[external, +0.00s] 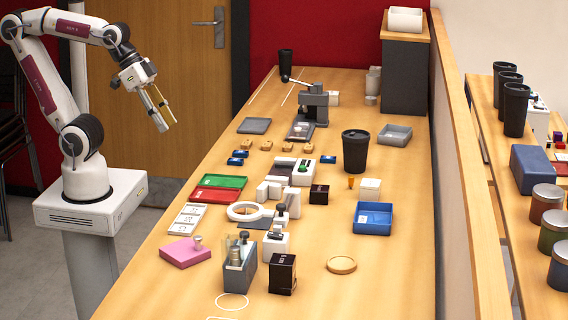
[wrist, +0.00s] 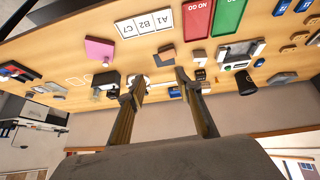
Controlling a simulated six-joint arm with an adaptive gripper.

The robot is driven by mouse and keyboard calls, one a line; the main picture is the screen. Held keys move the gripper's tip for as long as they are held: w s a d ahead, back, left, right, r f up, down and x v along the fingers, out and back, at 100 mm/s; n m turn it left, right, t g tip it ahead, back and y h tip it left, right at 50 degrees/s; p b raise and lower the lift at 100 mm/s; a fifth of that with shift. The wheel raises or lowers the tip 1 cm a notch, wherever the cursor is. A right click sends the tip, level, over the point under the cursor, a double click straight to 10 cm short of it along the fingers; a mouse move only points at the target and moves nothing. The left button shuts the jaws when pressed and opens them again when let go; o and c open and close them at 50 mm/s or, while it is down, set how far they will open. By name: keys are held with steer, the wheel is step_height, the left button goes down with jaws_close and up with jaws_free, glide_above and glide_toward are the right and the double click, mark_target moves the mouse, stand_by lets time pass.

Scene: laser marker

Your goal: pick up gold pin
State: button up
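My gripper (external: 168,125) hangs in the air left of the table, far from the objects on it. In the wrist view its two long brass-coloured fingers (wrist: 159,77) are spread apart with nothing between them. I cannot single out the gold pin for certain. A row of small tan-gold pieces (external: 267,146) lies across the middle of the table, too small to make out in detail; some also show at the right of the wrist view (wrist: 288,49). A small amber, tapered piece (external: 351,182) stands beside a white block (external: 370,188).
Green and red trays (external: 219,187), a pink block (external: 187,251), a blue bin (external: 373,217), a black cup (external: 355,151) and a grey upright device (external: 314,103) crowd the table (external: 185,295). A wooden-topped partition (external: 475,180) runs along the right. The table's near right is mostly clear.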

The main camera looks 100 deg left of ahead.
steer(key=w+d+r+t+h, duration=0.1)
steer(key=w+r, duration=0.1)
steer(key=w, duration=0.7)
steer(key=w+d+r+t, duration=0.1)
steer(key=w+r+t, duration=0.1)
steer(key=w, duration=0.7)
steer(key=w+a+f+n+t+y, duration=0.1)
steer(key=w+a, duration=0.1)
steer(key=w, duration=0.6)
steer(key=w+a+f+n+t+y, duration=0.1)
steer(key=w+a+f, duration=0.1)
steer(key=w, duration=0.6)
steer(key=w+a+f+n+y, duration=0.3)
steer(key=w+a+f+y, duration=0.2)
steer(key=w+a+f, duration=0.4)
steer(key=n+g+y, duration=0.2)
steer(key=g+y, duration=0.1)
steer(key=y, duration=0.1)
glide_toward(351, 182)
steer(key=shift+w+a+r, duration=0.6)
steer(key=shift+w+a, duration=0.15)
steer(key=shift+a, duration=0.15)
steer(key=shift+s+a+f, duration=0.2)
steer(key=shift+a+f, duration=0.2)
steer(key=shift+f, duration=0.15)
steer(key=shift+x, duration=1.3)
steer(key=shift+w, duration=0.1)
